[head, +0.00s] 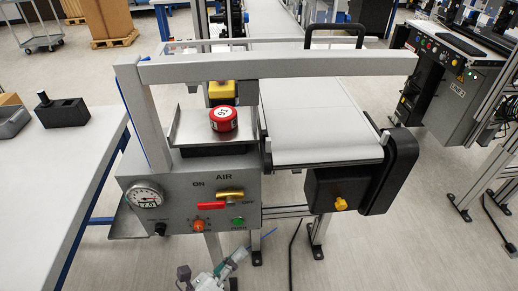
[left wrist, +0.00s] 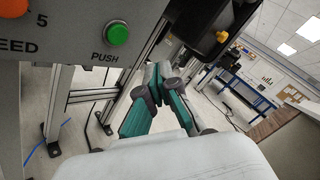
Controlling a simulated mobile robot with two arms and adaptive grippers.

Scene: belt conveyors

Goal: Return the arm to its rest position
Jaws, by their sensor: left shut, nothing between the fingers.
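My left gripper (head: 240,256) is low at the bottom of the head view, below and in front of the grey control panel. In the left wrist view its two teal-and-grey fingers (left wrist: 159,78) come together at the tips, with nothing between them. The fingers are near the green PUSH button (left wrist: 117,33) in that picture, but seem apart from it. Most of the left arm is hidden below the head view's edge. My right gripper is in neither view.
The control panel (head: 185,215) carries a gauge, a red-handled AIR valve and knobs. A red round button (head: 223,119) sits above it. The belt conveyor (head: 315,120) stands to the right, under a grey crossbar (head: 280,66). A white table (head: 50,165) is at left.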

